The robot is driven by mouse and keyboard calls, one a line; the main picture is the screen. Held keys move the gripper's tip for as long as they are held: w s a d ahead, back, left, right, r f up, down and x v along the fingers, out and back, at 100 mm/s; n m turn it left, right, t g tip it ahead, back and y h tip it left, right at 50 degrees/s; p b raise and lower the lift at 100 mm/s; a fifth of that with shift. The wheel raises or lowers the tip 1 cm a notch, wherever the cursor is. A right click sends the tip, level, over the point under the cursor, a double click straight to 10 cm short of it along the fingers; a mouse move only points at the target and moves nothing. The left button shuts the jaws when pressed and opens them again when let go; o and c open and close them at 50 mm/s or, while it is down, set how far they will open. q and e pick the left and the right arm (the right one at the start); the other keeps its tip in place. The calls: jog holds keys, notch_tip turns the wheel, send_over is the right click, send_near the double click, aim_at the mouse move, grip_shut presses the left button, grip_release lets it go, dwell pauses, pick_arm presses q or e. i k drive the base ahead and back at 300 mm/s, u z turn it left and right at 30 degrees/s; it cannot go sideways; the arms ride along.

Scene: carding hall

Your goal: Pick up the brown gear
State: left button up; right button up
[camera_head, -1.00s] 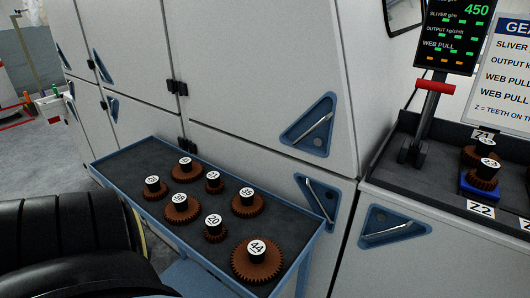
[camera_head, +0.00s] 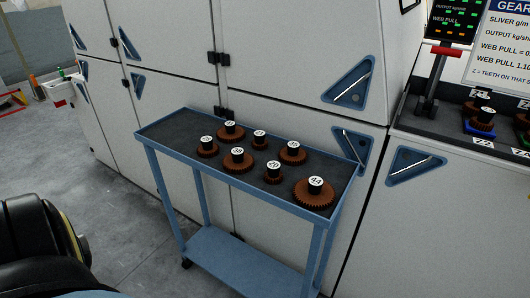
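Several brown gears with black hubs and white number labels stand on the dark top of a blue cart (camera_head: 166,134). The largest brown gear, labelled 44 (camera_head: 315,197), is at the cart's near right corner. A small brown gear labelled 20 (camera_head: 273,177) is to its left. Other brown gears stand further back and left: one at the left (camera_head: 207,151), one at the back (camera_head: 230,134), a small one (camera_head: 259,143), one in the middle (camera_head: 238,163) and one at the right (camera_head: 292,155). Neither gripper shows.
Grey cabinets (camera_head: 280,70) with blue triangular handle recesses stand right behind the cart. At the right, a dark shelf (camera_head: 455,134) holds more brown gears (camera_head: 483,120), a red-handled lever (camera_head: 436,75) and a display (camera_head: 458,20).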

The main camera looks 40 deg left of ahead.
aim_at(293, 155)
jog(key=u, duration=1.45)
jog(key=i, duration=0.1)
jog(key=z, duration=0.05)
